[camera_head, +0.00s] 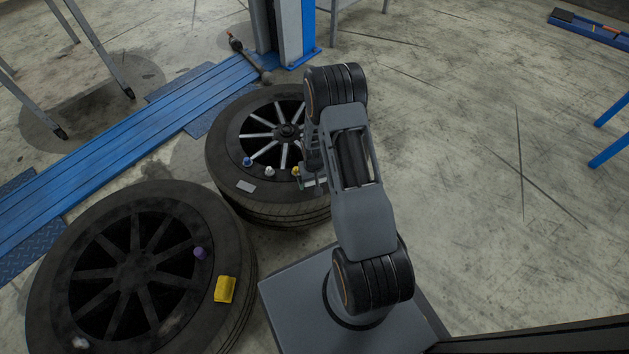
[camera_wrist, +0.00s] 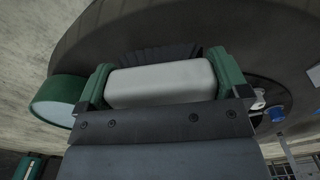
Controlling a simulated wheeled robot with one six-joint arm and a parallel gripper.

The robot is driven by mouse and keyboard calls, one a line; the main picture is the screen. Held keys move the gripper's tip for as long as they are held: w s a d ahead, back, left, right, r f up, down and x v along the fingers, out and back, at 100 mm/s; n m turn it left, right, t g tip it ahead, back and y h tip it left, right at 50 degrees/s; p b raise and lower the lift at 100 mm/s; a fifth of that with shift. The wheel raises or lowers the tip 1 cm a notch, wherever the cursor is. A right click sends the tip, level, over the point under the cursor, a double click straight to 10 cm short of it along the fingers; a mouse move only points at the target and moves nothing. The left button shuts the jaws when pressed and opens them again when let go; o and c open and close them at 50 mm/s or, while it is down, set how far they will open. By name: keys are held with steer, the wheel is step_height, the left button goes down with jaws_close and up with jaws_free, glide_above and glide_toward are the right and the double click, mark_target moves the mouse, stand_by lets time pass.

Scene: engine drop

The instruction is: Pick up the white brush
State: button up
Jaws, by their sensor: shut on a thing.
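The white brush (camera_wrist: 160,88) fills the space between the green fingers of my gripper (camera_wrist: 162,80) in the wrist view. Its pale body touches both fingers, and dark bristles show beyond it. My gripper is shut on it, close over a tyre. In the head view, my gripper (camera_head: 314,182) is at the right side of the farther tyre (camera_head: 225,165), mostly hidden by my arm. I cannot clearly make out the brush there.
On the farther tyre lie a blue item (camera_head: 247,161), a white item (camera_head: 269,172), a yellow item (camera_head: 296,171) and a grey block (camera_head: 246,186). The nearer tyre (camera_head: 60,230) bears a purple item (camera_head: 200,253) and a yellow block (camera_head: 225,289). A green cylinder (camera_wrist: 60,101) is left of my gripper.

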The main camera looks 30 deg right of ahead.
steer(key=s+a+r+p, duration=0.6)
steer(key=s+a+r, duration=0.1)
steer(key=s+r, duration=0.4)
steer(key=shift+s+a, duration=0.25)
steer(key=shift+s, duration=0.15)
steer(key=shift+r, duration=0.1)
